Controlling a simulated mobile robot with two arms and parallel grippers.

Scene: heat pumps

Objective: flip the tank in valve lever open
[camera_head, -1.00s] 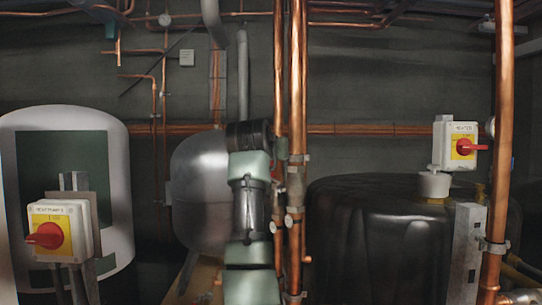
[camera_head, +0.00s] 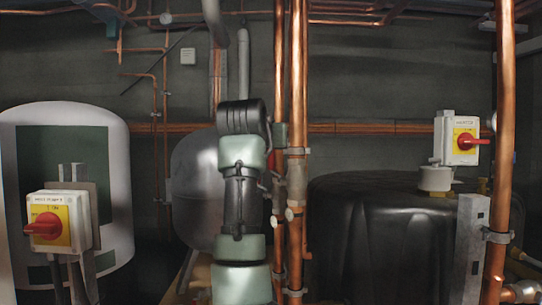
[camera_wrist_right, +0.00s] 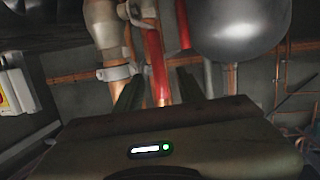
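My right arm rises in the middle of the head view, and its small dark green hand (camera_head: 280,133) is beside the vertical copper pipes (camera_head: 298,85). The fingers are hidden there. In the right wrist view my right gripper (camera_wrist_right: 158,90) has its two dark fingers apart, with a red length of pipe or lever (camera_wrist_right: 155,62) showing beyond and between them. I cannot tell whether they touch it. I cannot clearly make out the tank in valve lever. Small pale round fittings (camera_head: 290,214) sit lower on the pipes. My left gripper is not in view.
A silver tank (camera_head: 195,190) stands behind my arm, and a black tank (camera_head: 390,235) is right of the pipes. Switch boxes with red knobs stand at left (camera_head: 60,222) and right (camera_head: 458,138). A thick copper pipe (camera_head: 503,120) stands at the right.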

